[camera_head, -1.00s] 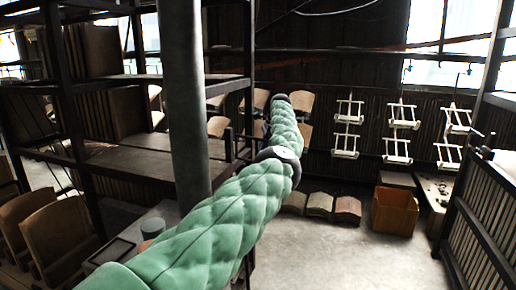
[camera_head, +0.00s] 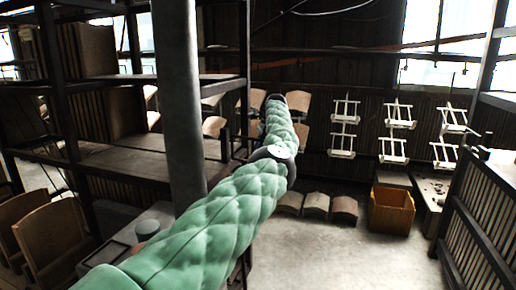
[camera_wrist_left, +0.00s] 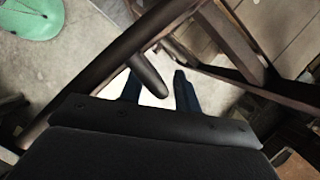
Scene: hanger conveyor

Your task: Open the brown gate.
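In the left wrist view a dark brown frame bar (camera_wrist_left: 101,75) runs diagonally across the picture. A short dark rounded handle (camera_wrist_left: 148,72) sticks out from beside it. I cannot tell for certain that these belong to the brown gate. My left gripper (camera_wrist_left: 158,91) has its two fingers apart, with the handle's end close to and seemingly between them; contact cannot be told. In the head view my green left arm reaches forward and hides its gripper. A dark slatted gate-like panel (camera_head: 485,215) stands at the right. My right gripper is in neither view.
A grey pillar (camera_head: 180,100) and dark shelving (camera_head: 150,160) stand at left, close to my arm. An orange-brown bin (camera_head: 391,210) stands farther back. White hangers (camera_head: 393,150) hang along the rear wall. The concrete floor (camera_head: 330,255) at centre is clear.

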